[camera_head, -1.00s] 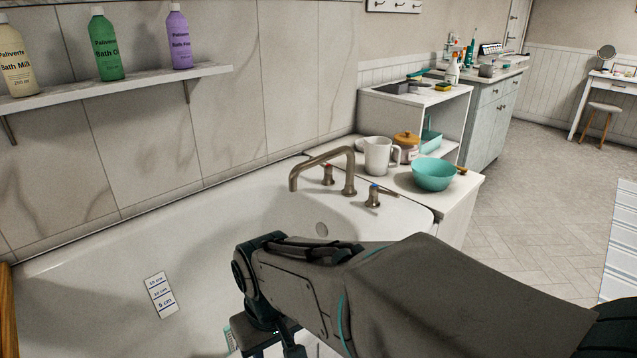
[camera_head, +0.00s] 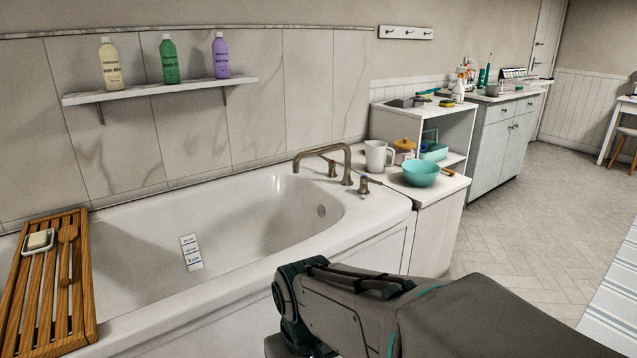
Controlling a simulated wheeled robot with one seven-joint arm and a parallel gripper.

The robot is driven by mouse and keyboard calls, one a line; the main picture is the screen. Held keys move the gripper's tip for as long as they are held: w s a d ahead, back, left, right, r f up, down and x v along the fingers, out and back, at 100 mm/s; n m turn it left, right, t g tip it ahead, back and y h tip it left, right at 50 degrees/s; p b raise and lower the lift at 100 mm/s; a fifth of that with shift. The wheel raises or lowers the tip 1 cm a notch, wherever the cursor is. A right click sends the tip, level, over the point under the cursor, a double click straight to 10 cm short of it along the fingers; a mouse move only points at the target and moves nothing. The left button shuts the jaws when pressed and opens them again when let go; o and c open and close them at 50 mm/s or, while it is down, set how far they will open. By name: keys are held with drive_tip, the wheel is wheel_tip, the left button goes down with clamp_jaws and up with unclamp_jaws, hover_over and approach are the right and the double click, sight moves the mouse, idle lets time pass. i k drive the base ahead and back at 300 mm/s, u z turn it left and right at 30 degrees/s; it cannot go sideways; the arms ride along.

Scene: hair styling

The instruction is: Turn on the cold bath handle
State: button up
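The cold bath handle (camera_head: 366,185) is the nearer, right-hand of two bronze handles on the bathtub's (camera_head: 205,299) right end. It stands upright on the rim, right of the arched spout (camera_head: 330,150). The other handle (camera_head: 331,167) stands to the left, behind the spout. The colour marks on the handles are too small to read now; the earlier frame shows blue on the nearer one. My arm reaches in from the lower right, in front of the tub and apart from the handles. My gripper is below the picture's lower edge, so its fingers are hidden.
A counter right of the tub holds a white pitcher (camera_head: 378,156), a teal bowl (camera_head: 421,173) and a jar (camera_head: 404,150). A wooden bath tray (camera_head: 80,300) lies across the tub's left end. A bottle shelf (camera_head: 160,90) hangs above. Floor (camera_head: 525,215) at right is clear.

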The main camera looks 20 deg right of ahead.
sight(364, 179)
drive_tip(key=z, duration=0.5)
drive_tip(key=i, duration=0.65)
drive_tip(key=z, duration=0.65)
drive_tip(key=i, duration=0.5)
drive_tip(key=u, duration=0.2)
drive_tip(key=k, duration=0.4)
drive_tip(key=z, duration=0.85)
drive_tip(key=i, duration=1.25)
drive_tip(key=u, duration=0.65)
